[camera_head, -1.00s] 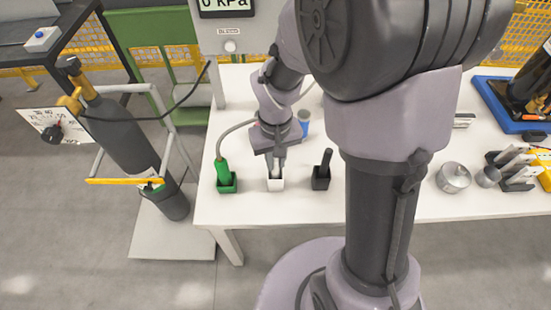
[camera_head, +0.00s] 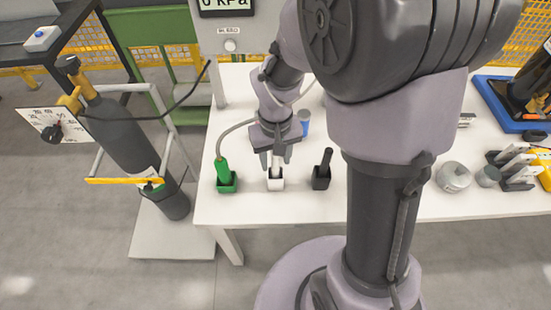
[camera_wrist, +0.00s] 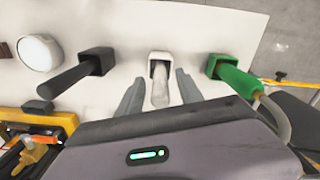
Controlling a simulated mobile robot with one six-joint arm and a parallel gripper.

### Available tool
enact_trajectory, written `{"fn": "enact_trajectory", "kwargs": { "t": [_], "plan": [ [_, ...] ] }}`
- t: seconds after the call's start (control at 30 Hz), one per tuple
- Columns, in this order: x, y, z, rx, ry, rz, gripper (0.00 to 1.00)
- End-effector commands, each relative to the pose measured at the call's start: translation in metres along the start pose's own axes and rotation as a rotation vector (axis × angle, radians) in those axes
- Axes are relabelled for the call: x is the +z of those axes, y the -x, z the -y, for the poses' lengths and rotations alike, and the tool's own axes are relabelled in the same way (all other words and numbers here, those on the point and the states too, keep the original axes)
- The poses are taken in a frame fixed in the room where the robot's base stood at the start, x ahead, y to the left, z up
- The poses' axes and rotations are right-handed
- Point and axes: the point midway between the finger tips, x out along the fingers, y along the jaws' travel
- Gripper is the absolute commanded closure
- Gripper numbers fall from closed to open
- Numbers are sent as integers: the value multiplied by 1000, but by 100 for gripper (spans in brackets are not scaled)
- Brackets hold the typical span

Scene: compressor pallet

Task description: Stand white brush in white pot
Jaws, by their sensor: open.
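The white brush (camera_wrist: 160,88) stands in the white pot (camera_wrist: 162,58), its handle pointing up toward the wrist camera. In the head view the white pot (camera_head: 276,184) sits near the table's front edge, with the white brush (camera_head: 276,162) upright in it, partly hidden by my gripper. My gripper (camera_head: 276,164) is open, its fingers apart on either side of the brush handle and above the pot. In the wrist view the fingers of my gripper (camera_wrist: 158,84) show a gap on both sides of the handle.
A green pot with a green tool (camera_head: 225,177) stands left of the white pot. A black pot with a black handle (camera_head: 322,172) stands to its right. A hose (camera_head: 235,128) runs from the green tool. A blue-and-grey cylinder (camera_head: 304,120) stands behind. Metal cans (camera_head: 453,178) are farther right.

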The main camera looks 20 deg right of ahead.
Motion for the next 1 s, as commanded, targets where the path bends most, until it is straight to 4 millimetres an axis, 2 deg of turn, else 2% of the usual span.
{"fn": "enact_trajectory", "kwargs": {
  "t": [0.03,0.2,0.3,0.43,0.6,1.0],
  "plan": [
    [-1,20,0,0,-1,-4,57],
    [-1,82,0,0,0,-6,57],
    [-1,114,0,-1,0,-5,57],
    [-1,143,0,0,-1,-4,57],
    [0,160,0,-1,0,-1,57],
    [0,160,0,0,0,0,57]
  ]
}}
